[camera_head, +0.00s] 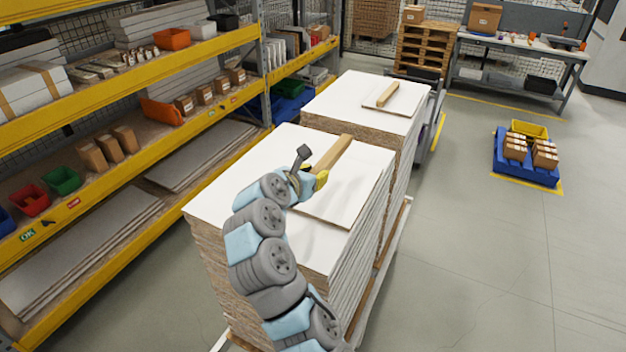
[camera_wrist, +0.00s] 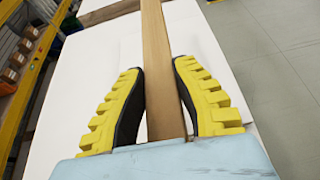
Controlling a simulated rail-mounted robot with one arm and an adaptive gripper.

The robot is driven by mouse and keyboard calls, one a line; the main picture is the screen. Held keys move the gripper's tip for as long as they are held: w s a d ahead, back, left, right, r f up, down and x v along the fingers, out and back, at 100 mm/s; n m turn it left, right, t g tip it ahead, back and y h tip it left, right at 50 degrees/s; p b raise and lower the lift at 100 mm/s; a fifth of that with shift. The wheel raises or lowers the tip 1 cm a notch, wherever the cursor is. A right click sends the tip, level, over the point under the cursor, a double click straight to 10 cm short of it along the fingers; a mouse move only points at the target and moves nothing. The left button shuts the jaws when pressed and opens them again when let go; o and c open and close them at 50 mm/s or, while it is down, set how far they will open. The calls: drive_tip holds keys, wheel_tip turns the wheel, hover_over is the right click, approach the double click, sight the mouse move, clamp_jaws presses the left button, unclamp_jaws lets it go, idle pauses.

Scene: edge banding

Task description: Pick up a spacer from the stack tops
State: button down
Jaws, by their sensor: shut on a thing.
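A long wooden spacer (camera_head: 334,154) is at the top of the near stack of white-faced boards (camera_head: 262,165). My gripper (camera_head: 313,181) is at its near end. In the wrist view the yellow and black fingers (camera_wrist: 160,68) are on either side of the spacer (camera_wrist: 156,35), shut on it. The spacer runs away from me between the fingers. I cannot tell whether it touches the board or is slightly above it. A second, shorter-looking spacer (camera_head: 388,94) lies on the far stack (camera_head: 345,92).
Yellow-beamed shelving (camera_head: 150,58) with boards, bins and boxes stands on the left. A blue pallet (camera_head: 525,173) with cartons stands there. A workbench (camera_head: 515,45) and wooden pallets (camera_head: 425,47) are at the back.

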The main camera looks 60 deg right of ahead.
drive_tip(key=s+a+r, duration=0.3)
drive_tip(key=s+a, duration=0.2)
drive_tip(key=a, duration=0.1)
drive_tip(key=shift+s+a+r+p, duration=0.2)
drive_tip(key=shift+a+r+p, duration=0.1)
drive_tip(key=shift+p, duration=0.15)
